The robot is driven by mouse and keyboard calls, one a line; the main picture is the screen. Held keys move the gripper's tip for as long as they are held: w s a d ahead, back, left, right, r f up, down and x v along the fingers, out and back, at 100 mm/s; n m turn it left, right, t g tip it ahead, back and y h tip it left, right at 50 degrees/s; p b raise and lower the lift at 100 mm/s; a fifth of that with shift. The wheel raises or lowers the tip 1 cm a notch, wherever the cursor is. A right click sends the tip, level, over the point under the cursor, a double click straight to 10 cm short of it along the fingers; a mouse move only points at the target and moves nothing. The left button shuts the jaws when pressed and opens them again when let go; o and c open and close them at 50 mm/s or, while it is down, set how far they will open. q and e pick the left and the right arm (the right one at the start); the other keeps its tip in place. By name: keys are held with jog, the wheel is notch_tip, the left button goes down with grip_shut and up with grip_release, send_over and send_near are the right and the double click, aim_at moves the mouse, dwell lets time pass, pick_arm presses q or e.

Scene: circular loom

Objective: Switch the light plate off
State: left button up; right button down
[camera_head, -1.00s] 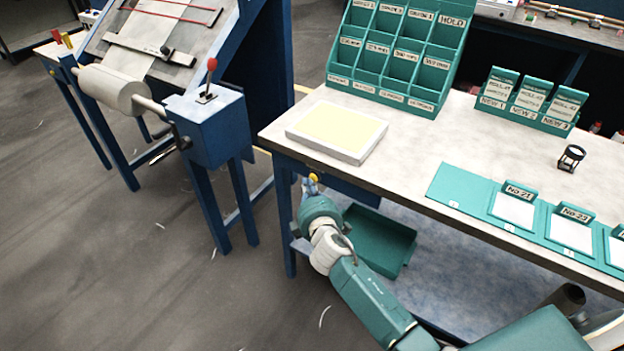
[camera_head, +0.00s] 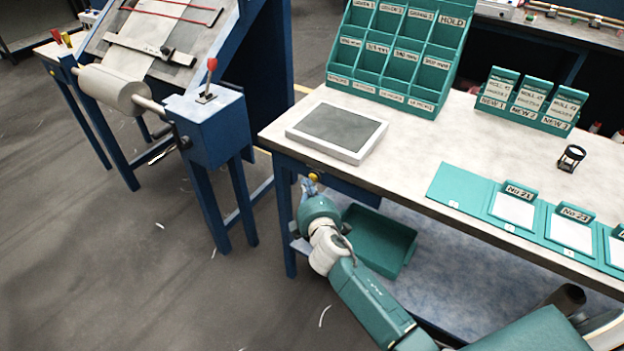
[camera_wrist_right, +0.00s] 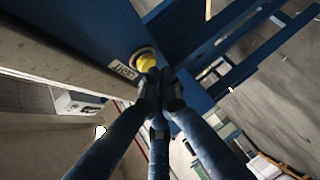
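The light plate (camera_head: 338,130) lies on the left end of the table. Its white frame surrounds a dark grey, unlit panel. A yellow round knob (camera_head: 313,177) sits on the blue table frame below the plate. In the right wrist view the knob (camera_wrist_right: 147,62) sits in a dark ring beside a small label (camera_wrist_right: 124,71). My right gripper (camera_head: 308,187) is at the knob; in the wrist view its fingertips (camera_wrist_right: 161,84) are drawn together, right against or just short of the knob. Contact is hard to tell. My left gripper is not in view.
A green sorting rack (camera_head: 395,62) and a smaller card holder (camera_head: 528,103) stand at the back of the table. Green folders (camera_head: 462,187) and a loupe (camera_head: 571,158) lie to the right. A green bin (camera_head: 378,240) is below the table. A blue machine (camera_head: 215,130) stands left.

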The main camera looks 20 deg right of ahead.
jog(key=shift+s+a, duration=0.3)
jog(key=shift+a, duration=0.05)
jog(key=shift+a, duration=0.1)
jog(key=s+a, duration=0.1)
jog(key=a, duration=0.1)
jog(key=s+a, duration=0.1)
jog(key=s, duration=0.1)
jog(key=shift+a, duration=0.4)
jog(key=s+d+f+m+g+y, duration=0.1)
jog(key=s+f+g, duration=0.1)
jog(key=s+f, duration=0.65)
jog(key=s+f+m+g, duration=0.2)
jog(key=s+f+g, duration=0.15)
jog(key=f, duration=0.95)
jog(key=s+d+f+m+g+y, duration=0.1)
jog(key=s+f+g, duration=0.1)
jog(key=s+f, duration=0.65)
jog(key=s+d+f+m+g, duration=0.1)
jog(key=s+f, duration=0.5)
jog(key=s, duration=0.6)
jog(key=s+d+f+m+g, duration=0.2)
jog(key=s+f, duration=0.4)
jog(key=s, duration=0.5)
jog(key=s+d+f+m+g, duration=0.2)
jog(key=s+f+m, duration=0.3)
jog(key=s, duration=0.7)
jog(key=shift+s+f+g, duration=0.35)
jog(key=shift+f+g, duration=0.4)
jog(key=shift+f, duration=0.15)
